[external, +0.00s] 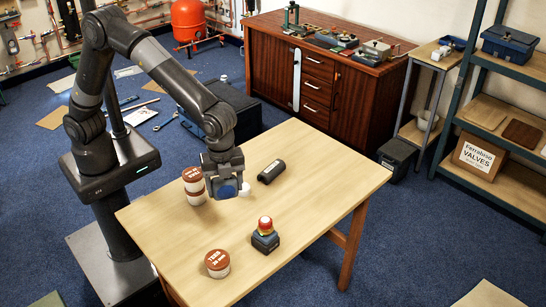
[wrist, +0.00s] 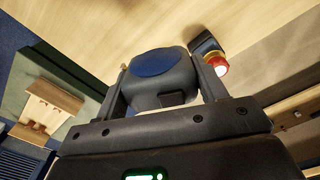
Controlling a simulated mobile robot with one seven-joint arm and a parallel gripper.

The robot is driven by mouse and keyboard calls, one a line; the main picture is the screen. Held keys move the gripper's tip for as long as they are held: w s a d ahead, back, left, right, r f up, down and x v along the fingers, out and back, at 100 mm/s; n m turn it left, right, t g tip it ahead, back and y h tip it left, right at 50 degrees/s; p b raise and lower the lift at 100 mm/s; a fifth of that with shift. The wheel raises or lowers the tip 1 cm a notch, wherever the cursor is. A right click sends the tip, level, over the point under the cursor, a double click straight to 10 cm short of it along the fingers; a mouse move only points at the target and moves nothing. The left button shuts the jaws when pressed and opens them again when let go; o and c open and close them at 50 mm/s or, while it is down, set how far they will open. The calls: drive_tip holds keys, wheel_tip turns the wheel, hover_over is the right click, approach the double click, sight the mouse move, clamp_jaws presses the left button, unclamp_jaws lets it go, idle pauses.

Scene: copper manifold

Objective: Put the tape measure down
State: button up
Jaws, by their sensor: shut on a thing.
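The tape measure (wrist: 158,66) is dark grey with a round blue face and sits between the two fingers of my gripper (wrist: 162,84) in the wrist view. My gripper is shut on it. In the external view my gripper (external: 224,178) is over the left-middle part of the wooden table (external: 320,190), and the tape measure (external: 228,188) shows as a small blue and dark shape at its lower end. It is low over the tabletop. I cannot tell whether it touches the wood.
Stacked brown-lidded tins (external: 193,184) stand close left of my gripper. A black object (external: 271,171) lies to the right. A red-topped device (external: 265,236) and a tin with a brown lid (external: 217,263) stand nearer the front. The table's right part is clear.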

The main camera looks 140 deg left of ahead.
drive_tip(key=w+a+n, duration=0.3)
drive_tip(key=w+a, duration=0.2)
drive_tip(key=a, duration=0.5)
drive_tip(key=w+a+n, duration=0.2)
drive_tip(key=w+a, duration=0.4)
drive_tip(key=a, duration=0.3)
drive_tip(key=f, duration=1.1)
drive_tip(key=shift+s+f, duration=0.25)
drive_tip(key=shift+f, duration=0.15)
drive_tip(key=shift+a+f, duration=0.1)
drive_tip(key=shift+f, duration=2)
drive_tip(key=shift+f, duration=0.15)
drive_tip(key=o, duration=1.2)
wheel_tip(320, 180, up, 12)
drive_tip(key=shift+r, duration=0.15)
